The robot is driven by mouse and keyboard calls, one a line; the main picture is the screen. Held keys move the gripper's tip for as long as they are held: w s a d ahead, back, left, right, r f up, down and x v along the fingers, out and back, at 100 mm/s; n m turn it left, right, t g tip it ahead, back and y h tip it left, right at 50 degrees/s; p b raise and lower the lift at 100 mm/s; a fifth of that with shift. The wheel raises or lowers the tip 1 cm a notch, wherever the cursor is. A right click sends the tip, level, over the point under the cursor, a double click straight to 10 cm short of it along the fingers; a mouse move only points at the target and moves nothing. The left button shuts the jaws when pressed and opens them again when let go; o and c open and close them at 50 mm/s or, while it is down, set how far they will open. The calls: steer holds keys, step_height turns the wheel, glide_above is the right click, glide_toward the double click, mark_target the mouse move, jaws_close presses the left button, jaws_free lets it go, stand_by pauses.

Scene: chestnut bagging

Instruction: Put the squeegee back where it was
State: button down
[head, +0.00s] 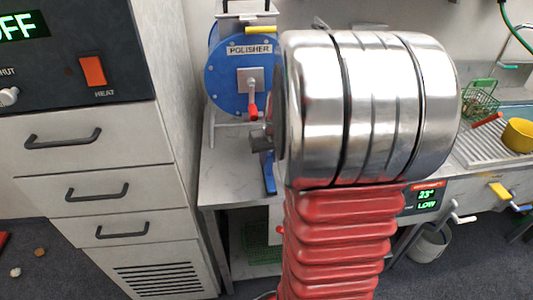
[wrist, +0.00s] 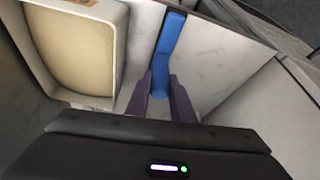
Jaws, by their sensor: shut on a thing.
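The squeegee shows as a blue bar (wrist: 170,40) in the wrist view, running up from between my fingers. My gripper (wrist: 167,90) has its two purple fingers closed on its lower end. In the head view a blue strip (head: 269,174), which looks like the squeegee, stands at the left of my arm above the steel bench. Most of my gripper is hidden there behind my large silver and red arm.
A grey cabinet (head: 110,190) with drawers stands close at left. A cream-framed tan panel (wrist: 78,45) lies left of the squeegee.

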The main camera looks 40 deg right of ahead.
steer(key=w, duration=0.1)
steer(key=w+d, duration=0.1)
steer(key=w, duration=0.1)
steer(key=shift+d+f, duration=0.1)
steer(key=shift+d, duration=0.1)
steer(key=shift+f, duration=0.65)
steer(key=c, duration=1.5)
jaws_free()
steer(key=shift+f, duration=0.1)
steer(key=shift+c, duration=0.2)
steer(key=v, duration=1.2)
steer(key=shift+s+a, duration=0.1)
